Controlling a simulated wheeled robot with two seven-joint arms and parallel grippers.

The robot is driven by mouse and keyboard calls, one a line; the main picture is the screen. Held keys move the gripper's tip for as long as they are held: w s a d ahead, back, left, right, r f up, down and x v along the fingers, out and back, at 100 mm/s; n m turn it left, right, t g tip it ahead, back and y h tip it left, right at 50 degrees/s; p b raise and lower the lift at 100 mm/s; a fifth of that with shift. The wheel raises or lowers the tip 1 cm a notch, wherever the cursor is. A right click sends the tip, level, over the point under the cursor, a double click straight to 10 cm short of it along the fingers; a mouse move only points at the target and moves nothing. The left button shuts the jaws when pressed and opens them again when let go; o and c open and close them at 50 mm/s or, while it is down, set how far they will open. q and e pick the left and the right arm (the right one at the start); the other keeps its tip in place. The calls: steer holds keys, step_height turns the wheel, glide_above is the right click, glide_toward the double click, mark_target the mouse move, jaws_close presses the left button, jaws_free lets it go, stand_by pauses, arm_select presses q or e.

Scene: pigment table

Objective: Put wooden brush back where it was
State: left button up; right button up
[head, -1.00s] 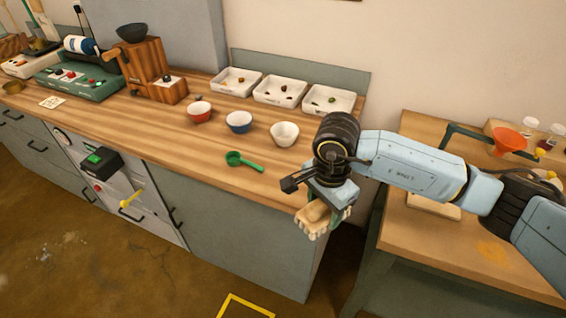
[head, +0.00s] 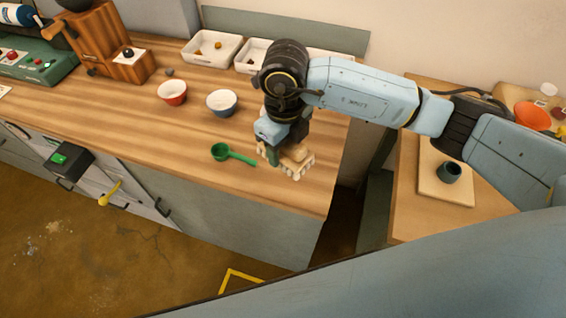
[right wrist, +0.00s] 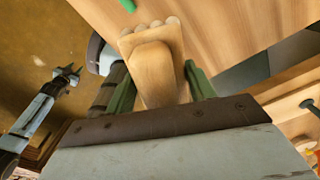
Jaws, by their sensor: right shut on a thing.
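The wooden brush (head: 298,160) has a pale block body and a row of light bristle tufts. My right gripper (head: 284,150) is shut on it and holds it over the right front part of the wooden counter (head: 180,130). In the right wrist view the brush (right wrist: 155,70) sits between the two green fingers (right wrist: 160,92), with its tufted end away from the palm. I cannot tell whether the brush touches the counter. My left gripper (right wrist: 68,75) shows small at the left of the right wrist view, and its opening is unclear.
A green scoop (head: 221,152) lies just left of the brush. A red bowl (head: 172,92) and a blue bowl (head: 221,104) stand behind it. White trays (head: 212,48) line the back, partly hidden by my arm. A side table (head: 410,200) holds a board with a dark cup (head: 449,173).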

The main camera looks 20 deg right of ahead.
mark_target(285, 176)
step_height(285, 176, down, 4)
steer(key=shift+s+r, duration=0.1)
steer(key=shift+r, duration=0.05)
step_height(285, 176, down, 4)
steer(key=shift+r, duration=0.1)
arm_select(q)
steer(key=shift+s, duration=0.2)
arm_select(e)
steer(key=shift+f, duration=0.2)
steer(key=o, duration=1)
steer(key=shift+c, duration=0.2)
arm_select(q)
steer(key=shift+w+f, duration=0.1)
steer(key=shift+w, duration=0.05)
